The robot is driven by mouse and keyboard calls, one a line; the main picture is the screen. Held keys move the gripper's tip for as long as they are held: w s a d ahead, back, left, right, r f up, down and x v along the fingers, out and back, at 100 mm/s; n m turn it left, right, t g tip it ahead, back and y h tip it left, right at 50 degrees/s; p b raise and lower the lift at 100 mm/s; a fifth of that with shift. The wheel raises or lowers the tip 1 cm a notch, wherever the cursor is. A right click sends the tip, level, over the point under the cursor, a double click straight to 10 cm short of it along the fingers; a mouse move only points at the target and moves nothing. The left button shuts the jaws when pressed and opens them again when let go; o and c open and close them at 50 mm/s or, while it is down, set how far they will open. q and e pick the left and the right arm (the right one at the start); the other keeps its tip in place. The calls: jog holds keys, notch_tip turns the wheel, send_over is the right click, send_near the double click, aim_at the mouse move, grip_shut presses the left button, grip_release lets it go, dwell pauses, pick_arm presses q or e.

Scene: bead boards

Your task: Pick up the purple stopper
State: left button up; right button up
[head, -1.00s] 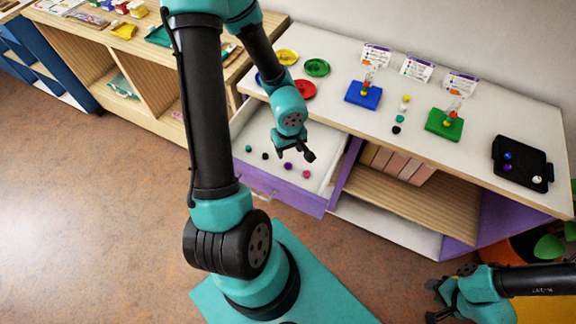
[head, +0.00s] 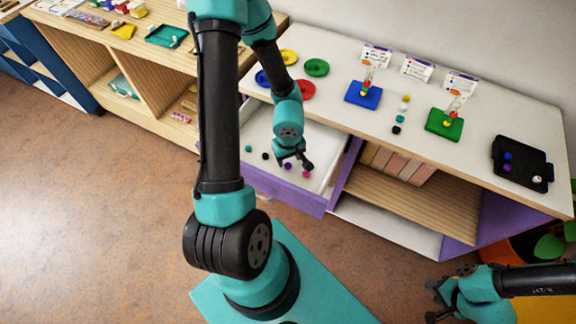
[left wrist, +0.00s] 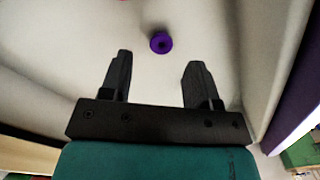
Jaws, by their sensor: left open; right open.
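The purple stopper (left wrist: 161,43) is a small round piece with a dark centre. It lies on the white floor of the open drawer, just beyond my left fingertips and between their lines in the left wrist view. In the head view the purple stopper (head: 288,166) shows small beside the left fingers. My left gripper (head: 293,163) is open and empty over the drawer, pointing down; its spread fingers show in the left wrist view (left wrist: 155,75). My right gripper (head: 433,300) is open and empty at the lower right, away from the drawer.
Black (head: 265,156), teal (head: 248,149) and pink (head: 306,175) pieces lie in the same drawer. The drawer's purple front (head: 285,190) and side walls bound the space. The white tabletop above holds coloured dishes, a blue board (head: 363,95), a green board (head: 444,125) and a black tray (head: 522,165).

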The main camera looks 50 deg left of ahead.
aim_at(288, 163)
pick_arm(q)
jog(key=shift+s+f, duration=0.1)
jog(key=shift+f, duration=2.1)
jog(key=c, duration=1)
jog(key=shift+o, duration=0.2)
jog(key=shift+a+r, duration=0.1)
jog(key=shift+r, duration=0.1)
notch_tip(288, 163, up, 10)
jog(key=shift+f, duration=0.15)
